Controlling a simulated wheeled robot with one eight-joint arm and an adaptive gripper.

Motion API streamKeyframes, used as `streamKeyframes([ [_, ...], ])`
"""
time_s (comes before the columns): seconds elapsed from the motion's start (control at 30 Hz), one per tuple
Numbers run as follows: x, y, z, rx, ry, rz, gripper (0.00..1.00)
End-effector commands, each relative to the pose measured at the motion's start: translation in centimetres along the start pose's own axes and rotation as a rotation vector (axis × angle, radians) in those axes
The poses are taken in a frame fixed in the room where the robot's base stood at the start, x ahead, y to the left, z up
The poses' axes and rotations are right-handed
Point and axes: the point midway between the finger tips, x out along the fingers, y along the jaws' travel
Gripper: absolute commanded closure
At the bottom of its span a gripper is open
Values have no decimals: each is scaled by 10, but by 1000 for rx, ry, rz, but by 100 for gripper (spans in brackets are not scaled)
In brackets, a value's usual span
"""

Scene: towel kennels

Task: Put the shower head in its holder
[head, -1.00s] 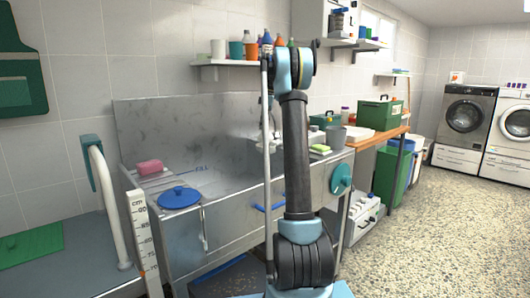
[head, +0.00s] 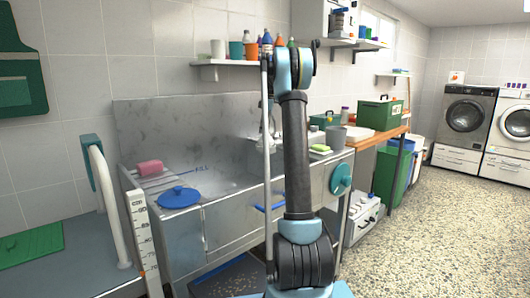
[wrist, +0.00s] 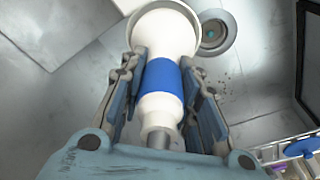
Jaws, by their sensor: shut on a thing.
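The shower head (wrist: 166,34) is white with a blue band round its middle. In the wrist view its wide round end points up the picture and a short grey stub shows at its lower end. My gripper (wrist: 166,72) is shut on it, with fingers on both sides of the blue band. A grey ring with a dark centre (wrist: 213,31) lies beyond, just right of the wide end; I cannot tell whether it is the holder or a drain.
The steel tub (head: 165,240) stands left of my arm, with a pink sponge (head: 149,168) and a blue lid (head: 179,197) on it. A shelf with bottles (head: 224,62) hangs above. A green box (head: 379,114) stands on the wooden counter. The floor at right is clear.

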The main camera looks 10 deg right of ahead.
Motion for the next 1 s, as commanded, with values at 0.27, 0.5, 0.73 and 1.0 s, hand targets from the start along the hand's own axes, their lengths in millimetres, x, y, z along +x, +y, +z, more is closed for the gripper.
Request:
streamKeyframes([
  [0.27,5,0,1,0,0,0,100],
  [0.5,11,0,2,0,0,0,100],
  [0.73,12,0,2,0,0,0,100],
  [1.0,12,0,2,0,0,0,100],
])
